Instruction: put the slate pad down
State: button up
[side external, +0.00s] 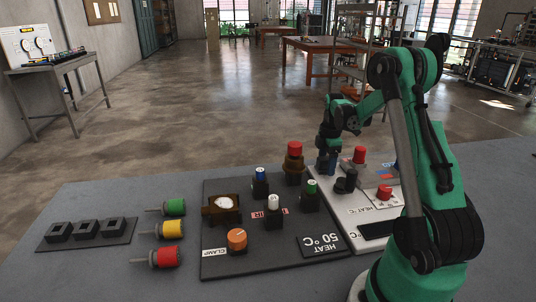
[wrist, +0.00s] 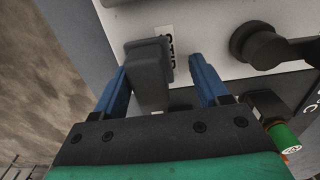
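A dark slate-grey block, which looks like the slate pad (wrist: 150,72), stands on the white panel (wrist: 215,25) beside a printed label in the wrist view. My gripper (wrist: 163,78) has its two blue fingers apart, one on each side of the block. A gap shows between the block and the right finger; I cannot tell whether the left finger touches it. In the side view my gripper (side external: 326,167) is low at the far left edge of the white panel (side external: 358,240). I cannot make out the slate pad there.
A black knob (wrist: 262,45) sits right of the block, and a green-capped part (wrist: 284,138) is lower right. A dark panel (side external: 270,252) with several knobs lies left of the white one. Red, yellow and green cylinders (side external: 167,229) and a dark socket strip (side external: 86,233) lie farther left.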

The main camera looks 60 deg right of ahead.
aim_at(327, 159)
notch_tip(327, 159, up, 12)
jog(key=w+a+r+m+t+h, duration=0.1)
jog(key=w+a+m, duration=0.1)
jog(key=a, duration=0.6)
jog(key=w+a+r+m+t, duration=0.2)
jog(key=a, duration=0.5)
jog(key=s+a+f+m+t, duration=0.1)
jog(key=a+f+m+t, duration=0.1)
jog(key=a, duration=0.5)
jog(key=s+a+f+m+t+y, duration=0.1)
jog(key=s+a+f+m+t, duration=0.1)
jog(key=a, duration=0.6)
jog(key=shift+a+m, duration=0.3)
jog(key=shift+m, duration=0.2)
jog(key=shift+o, duration=0.4)
